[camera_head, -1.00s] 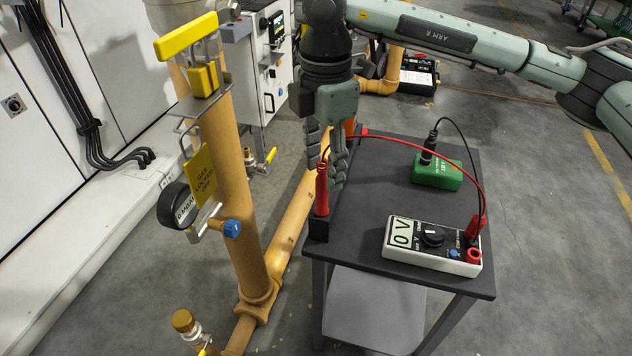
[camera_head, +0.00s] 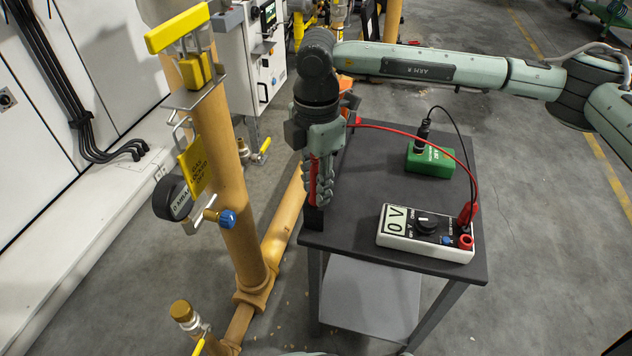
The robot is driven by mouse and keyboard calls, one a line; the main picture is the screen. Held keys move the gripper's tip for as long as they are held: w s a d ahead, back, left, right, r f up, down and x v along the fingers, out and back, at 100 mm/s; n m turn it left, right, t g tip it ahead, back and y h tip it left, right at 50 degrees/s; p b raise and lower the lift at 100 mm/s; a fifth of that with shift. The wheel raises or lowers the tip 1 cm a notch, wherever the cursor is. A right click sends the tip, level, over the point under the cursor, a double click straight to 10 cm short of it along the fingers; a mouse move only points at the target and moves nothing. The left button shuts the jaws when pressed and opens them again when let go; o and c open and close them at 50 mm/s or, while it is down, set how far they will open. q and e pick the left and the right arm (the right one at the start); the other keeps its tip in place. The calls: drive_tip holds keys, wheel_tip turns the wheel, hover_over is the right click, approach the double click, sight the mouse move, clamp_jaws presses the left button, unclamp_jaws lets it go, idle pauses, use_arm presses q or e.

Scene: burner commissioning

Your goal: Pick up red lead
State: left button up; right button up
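The red lead's probe (camera_head: 314,182) stands upright in a small black holder (camera_head: 313,218) at the table's left front corner. Its red cable arcs over the table to the multimeter (camera_head: 427,234), which reads 0 V. My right gripper (camera_head: 318,192) points down at the probe, with its grey fingers on either side of it. The fingers partly hide the probe, and I cannot tell whether they press on it. My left gripper is out of view.
A green box (camera_head: 430,160) with a black plug and cable stands at the back of the dark table (camera_head: 362,205). A yellow pipe (camera_head: 228,190) with a gauge and lockout tag rises close to the left. An orange object (camera_head: 349,100) shows behind my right gripper.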

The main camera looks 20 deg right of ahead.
clamp_jaws()
drive_tip(key=shift+r, duration=0.1)
